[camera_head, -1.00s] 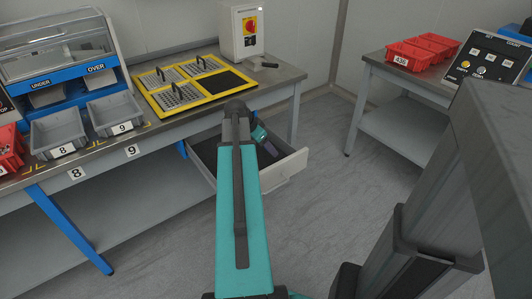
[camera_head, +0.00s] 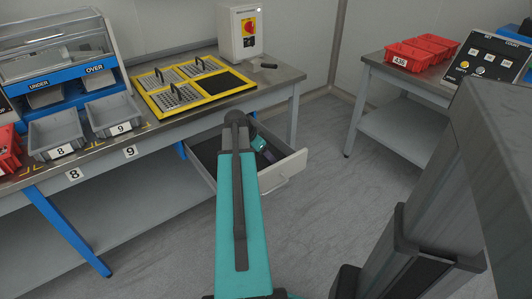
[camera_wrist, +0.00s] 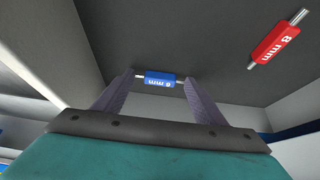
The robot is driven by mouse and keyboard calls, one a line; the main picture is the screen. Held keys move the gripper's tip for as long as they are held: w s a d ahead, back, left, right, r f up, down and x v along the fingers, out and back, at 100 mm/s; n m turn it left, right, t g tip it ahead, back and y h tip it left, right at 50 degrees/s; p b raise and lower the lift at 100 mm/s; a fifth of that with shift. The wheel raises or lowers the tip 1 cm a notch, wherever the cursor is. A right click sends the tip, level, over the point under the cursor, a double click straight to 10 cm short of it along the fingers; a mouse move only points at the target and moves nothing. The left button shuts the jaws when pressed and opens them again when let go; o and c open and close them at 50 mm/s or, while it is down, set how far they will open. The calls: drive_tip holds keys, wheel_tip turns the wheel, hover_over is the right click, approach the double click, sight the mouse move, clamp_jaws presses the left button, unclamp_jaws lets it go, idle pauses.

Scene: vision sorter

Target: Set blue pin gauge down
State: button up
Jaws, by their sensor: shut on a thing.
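The blue pin gauge (camera_wrist: 159,80) shows in the wrist view, a blue sleeve with white lettering and short metal pins at both ends. My gripper (camera_wrist: 159,84) has a finger at each end of it and is shut on it. The gauge is inside or just above the open drawer (camera_wrist: 200,45), whose dark floor fills much of the wrist view; I cannot tell whether it touches the floor. A red pin gauge marked 8 mm (camera_wrist: 275,42) lies on that floor to the right. In the head view my arm hides part of the drawer (camera_head: 285,176).
The drawer stands open under the bench (camera_head: 277,82). On the bench are a yellow-framed tray (camera_head: 213,91), grey bins (camera_head: 57,134) and a switch box (camera_head: 241,32). Red bins (camera_head: 410,56) stand on the right table. The floor beside the drawer is clear.

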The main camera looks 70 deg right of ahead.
drive_tip(key=shift+f, duration=0.1)
drive_tip(key=o, duration=1.1)
drive_tip(key=p+v, duration=0.2)
drive_tip(key=v, duration=1)
drive_tip(key=shift+r, duration=0.3)
